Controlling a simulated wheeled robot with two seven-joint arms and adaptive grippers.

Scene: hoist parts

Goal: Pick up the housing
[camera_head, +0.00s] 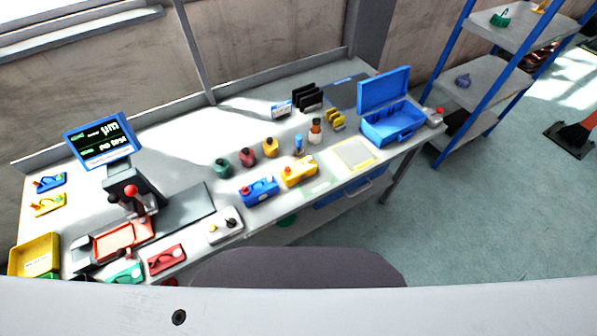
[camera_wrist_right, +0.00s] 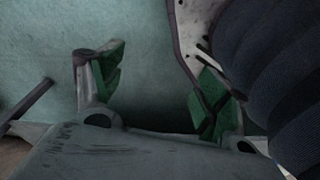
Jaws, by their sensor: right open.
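In the head view, several small housing-like parts lie on the grey bench (camera_head: 180,178). A blue one (camera_head: 259,192) and a yellow one (camera_head: 299,172) sit side by side near the front edge. A white one (camera_head: 224,226), a red one (camera_head: 166,260) and a green one (camera_head: 126,273) lie further left. I cannot tell which is the housing meant. My right gripper (camera_wrist_right: 154,84) shows in the right wrist view, open and empty, with green pads, above teal floor. No housing shows between its fingers. My left gripper is in neither view.
A screen (camera_head: 102,142) stands at the left of the bench, above a red tray (camera_head: 122,239). A yellow bin (camera_head: 35,256) is at the left end. An open blue toolbox (camera_head: 393,127) stands at the right end. A blue-framed shelf (camera_head: 487,78) stands beyond.

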